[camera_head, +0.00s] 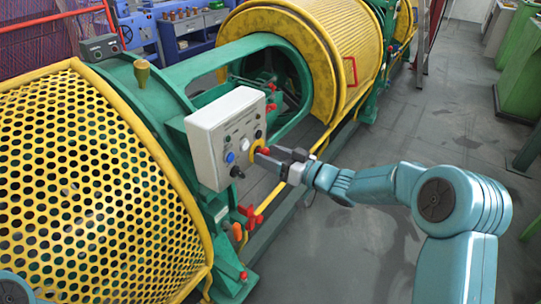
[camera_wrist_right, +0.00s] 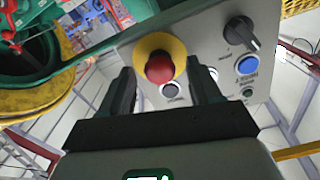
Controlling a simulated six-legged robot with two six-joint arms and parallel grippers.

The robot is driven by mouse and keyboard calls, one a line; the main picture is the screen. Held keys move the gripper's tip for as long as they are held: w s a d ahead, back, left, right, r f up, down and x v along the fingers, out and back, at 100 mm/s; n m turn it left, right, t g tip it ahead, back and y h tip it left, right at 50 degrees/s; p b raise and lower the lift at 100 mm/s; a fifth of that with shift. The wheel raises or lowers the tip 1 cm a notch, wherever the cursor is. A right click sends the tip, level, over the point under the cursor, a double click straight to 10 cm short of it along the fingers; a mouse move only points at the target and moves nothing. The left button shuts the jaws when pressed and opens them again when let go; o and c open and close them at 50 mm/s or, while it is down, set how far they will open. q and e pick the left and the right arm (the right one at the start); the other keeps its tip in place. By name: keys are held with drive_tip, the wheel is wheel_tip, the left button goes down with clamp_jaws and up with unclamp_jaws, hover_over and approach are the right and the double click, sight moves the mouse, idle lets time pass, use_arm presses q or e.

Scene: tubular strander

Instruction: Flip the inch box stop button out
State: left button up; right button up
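The inch box (camera_head: 213,139) is a pale grey control box on the green frame of the machine, in the middle of the head view. Its stop button (camera_wrist_right: 160,67) is a red mushroom head on a yellow collar, near the middle of the wrist view. My right gripper (camera_wrist_right: 162,88) faces the panel with its two dark fingers apart, one on each side of the button. Gaps show between fingers and red head. In the head view the right gripper (camera_head: 278,157) partly hides the button. My left gripper is out of view.
The panel also carries a black selector knob (camera_wrist_right: 240,33), a blue button (camera_wrist_right: 248,65) and other small buttons. A yellow perforated guard (camera_head: 85,185) stands left, a yellow drum (camera_head: 285,55) behind. Red-handled levers (camera_head: 250,215) sit below the box.

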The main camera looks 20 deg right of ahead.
drive_tip(key=shift+a, duration=0.1)
drive_tip(key=b+v, duration=0.1)
drive_tip(key=v, duration=1.5)
drive_tip(key=shift+s, duration=0.1)
